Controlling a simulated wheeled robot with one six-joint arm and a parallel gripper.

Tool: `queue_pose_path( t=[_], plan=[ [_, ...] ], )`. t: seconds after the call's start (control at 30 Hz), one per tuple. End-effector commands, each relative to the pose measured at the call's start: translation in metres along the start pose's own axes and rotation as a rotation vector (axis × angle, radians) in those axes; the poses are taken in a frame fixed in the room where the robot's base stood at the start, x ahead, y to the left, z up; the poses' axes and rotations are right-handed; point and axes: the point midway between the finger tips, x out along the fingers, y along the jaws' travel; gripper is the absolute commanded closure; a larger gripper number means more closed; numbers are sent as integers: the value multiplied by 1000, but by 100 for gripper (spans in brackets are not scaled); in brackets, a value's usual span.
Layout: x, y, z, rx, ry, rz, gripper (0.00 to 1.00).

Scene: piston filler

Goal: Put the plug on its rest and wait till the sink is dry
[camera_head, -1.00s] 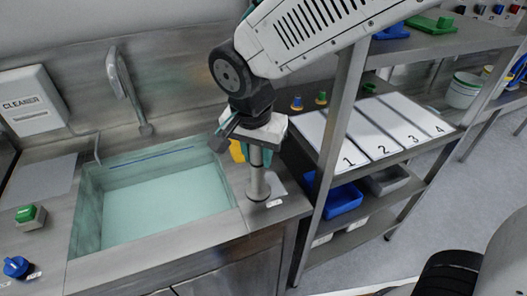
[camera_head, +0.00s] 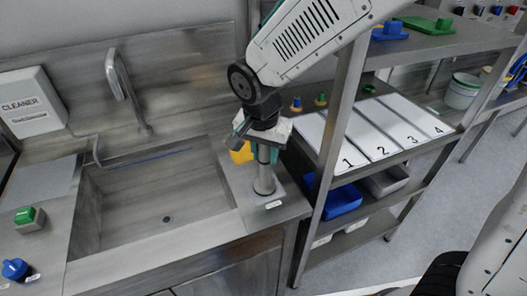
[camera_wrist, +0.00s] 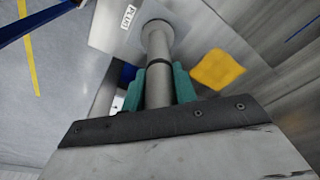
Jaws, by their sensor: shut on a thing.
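The plug is a grey metal standpipe (camera_head: 264,181), upright on the counter to the right of the sink. Its foot is on a small plate with a label (camera_wrist: 128,17), which I take to be its rest. My gripper (camera_wrist: 160,84) has its green fingers shut around the pipe's upper part, seen from above in the wrist view. The sink (camera_head: 150,205) shows a bare grey floor with no water visible. Its dark drain hole (camera_head: 167,219) is open. Whether the pipe bears fully on the plate is hard to tell.
A yellow cloth (camera_head: 242,153) lies behind the pipe; it also shows in the wrist view (camera_wrist: 217,69). A shelf rack (camera_head: 335,130) with numbered white panels stands close on the right. A tap (camera_head: 122,80), a green button (camera_head: 27,214) and a blue knob (camera_head: 16,268) are at left.

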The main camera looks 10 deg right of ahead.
Motion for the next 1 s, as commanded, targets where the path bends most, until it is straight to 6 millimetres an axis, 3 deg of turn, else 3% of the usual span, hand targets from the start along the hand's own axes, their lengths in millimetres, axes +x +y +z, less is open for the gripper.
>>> queue_pose_path(
  t=[0.3,0.33,0.4,0.77,1.0],
  plan=[
    [2,0,0,0,1,-1,100],
    [3,0,0,0,0,0,66],
    [2,0,0,0,0,-1,50],
    [-3,0,0,0,1,-2,50],
    [-45,-1,0,1,3,-6,50]
  ],
)
